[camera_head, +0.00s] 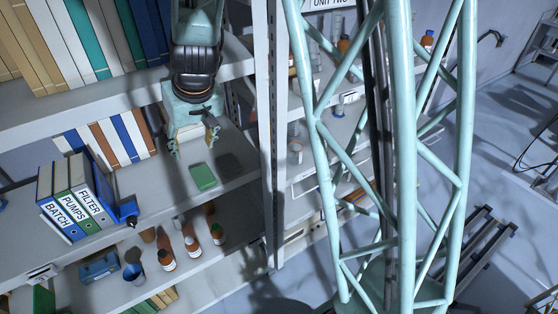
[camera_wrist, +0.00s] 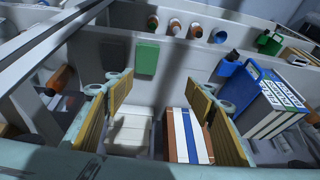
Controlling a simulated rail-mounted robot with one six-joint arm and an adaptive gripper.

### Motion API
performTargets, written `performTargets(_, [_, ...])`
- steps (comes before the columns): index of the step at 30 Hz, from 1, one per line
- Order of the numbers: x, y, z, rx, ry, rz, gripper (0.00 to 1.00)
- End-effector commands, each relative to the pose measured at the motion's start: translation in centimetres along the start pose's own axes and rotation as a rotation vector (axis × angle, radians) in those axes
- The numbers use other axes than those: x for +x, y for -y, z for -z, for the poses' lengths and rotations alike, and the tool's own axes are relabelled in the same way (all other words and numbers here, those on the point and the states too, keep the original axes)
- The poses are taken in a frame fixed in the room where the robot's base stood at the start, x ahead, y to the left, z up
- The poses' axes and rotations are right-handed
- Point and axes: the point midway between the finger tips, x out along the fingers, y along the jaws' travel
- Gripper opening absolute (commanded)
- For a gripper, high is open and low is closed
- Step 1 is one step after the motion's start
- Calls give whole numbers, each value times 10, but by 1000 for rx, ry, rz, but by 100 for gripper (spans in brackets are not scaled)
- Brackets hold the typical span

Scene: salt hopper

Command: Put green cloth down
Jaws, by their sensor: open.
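The green cloth (camera_head: 203,177), a small flat green rectangle, lies on the middle shelf (camera_head: 165,196), close to the front edge. It also shows in the wrist view (camera_wrist: 147,57), beyond the fingertips and a little left of centre. My gripper (camera_head: 195,146) is above and behind the cloth, pointing down, with its two fingers spread. In the wrist view my gripper (camera_wrist: 159,98) has its yellow-padded fingers wide apart with nothing between the pads. The cloth is apart from both fingers.
Binders (camera_head: 70,205) and a blue object (camera_head: 125,212) stand left on the same shelf. Striped books (camera_head: 112,140) are behind. A dark flat patch (camera_head: 230,164) lies right of the cloth. Several brown bottles (camera_head: 192,246) stand on the shelf below. A grey upright (camera_head: 268,130) bounds the right side.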

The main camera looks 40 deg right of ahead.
Motion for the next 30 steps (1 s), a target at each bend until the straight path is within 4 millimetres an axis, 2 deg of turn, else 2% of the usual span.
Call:
performTargets(3, [-26, 4, -5, -5, -3, 11, 50])
performTargets(14, [-94, 14, -29, -17, 3, 34, 50])
performTargets(30, [-189, 19, -82, -35, 13, 43, 50])
